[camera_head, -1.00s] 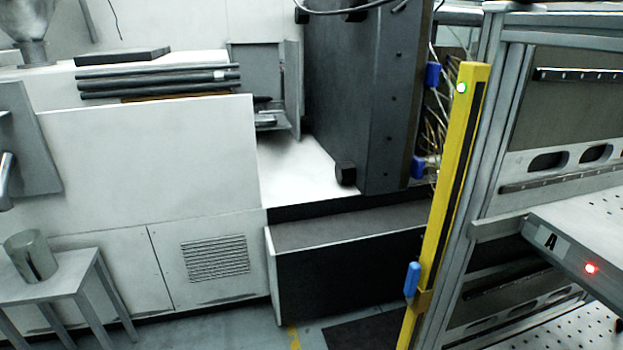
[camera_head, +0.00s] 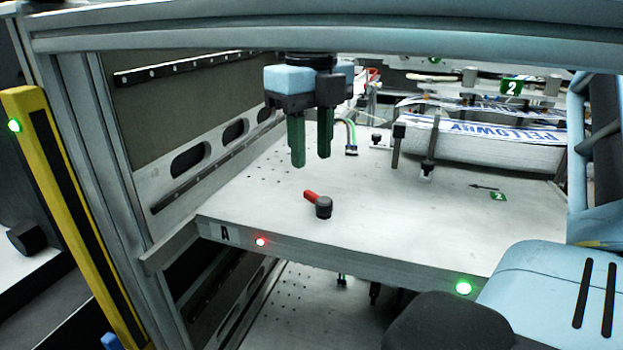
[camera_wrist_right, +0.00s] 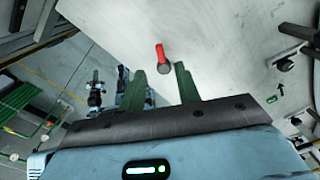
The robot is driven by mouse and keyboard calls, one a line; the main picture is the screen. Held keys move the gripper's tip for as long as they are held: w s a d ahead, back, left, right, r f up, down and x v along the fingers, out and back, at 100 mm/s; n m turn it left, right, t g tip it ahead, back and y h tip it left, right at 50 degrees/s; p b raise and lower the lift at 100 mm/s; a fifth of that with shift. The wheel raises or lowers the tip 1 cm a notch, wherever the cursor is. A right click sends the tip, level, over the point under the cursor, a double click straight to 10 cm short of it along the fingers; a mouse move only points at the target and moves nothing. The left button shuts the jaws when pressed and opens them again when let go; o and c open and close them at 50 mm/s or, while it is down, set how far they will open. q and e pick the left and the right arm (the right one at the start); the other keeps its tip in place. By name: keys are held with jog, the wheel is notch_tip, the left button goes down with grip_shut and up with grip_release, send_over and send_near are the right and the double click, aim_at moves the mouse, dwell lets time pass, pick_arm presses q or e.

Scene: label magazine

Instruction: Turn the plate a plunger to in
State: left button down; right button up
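The plate A plunger (camera_head: 318,205) has a dark round knob and a short red lever and stands on the light metal plate (camera_head: 400,215). The lever points to the upper left in the head view. The plate's front edge carries the letter A and a lit red lamp (camera_head: 260,241). My right gripper (camera_head: 311,161) points down with green fingers, above the plate and apart from the plunger. It is open and empty. In the right wrist view the red lever (camera_wrist_right: 160,53) shows just past the spread fingertips (camera_wrist_right: 160,69). My left gripper is not in view.
A frame bar (camera_head: 300,40) crosses above the plate, and a slotted side wall (camera_head: 190,160) bounds it at left. Posts and a printed label web (camera_head: 500,135) stand at the back right. A green lamp (camera_head: 464,288) is lit on the front edge. A yellow post (camera_head: 70,200) stands at far left.

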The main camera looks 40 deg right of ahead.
aim_at(311, 193)
jog(key=shift+w+f, duration=0.1)
jog(key=shift+f, duration=3)
grip_shut()
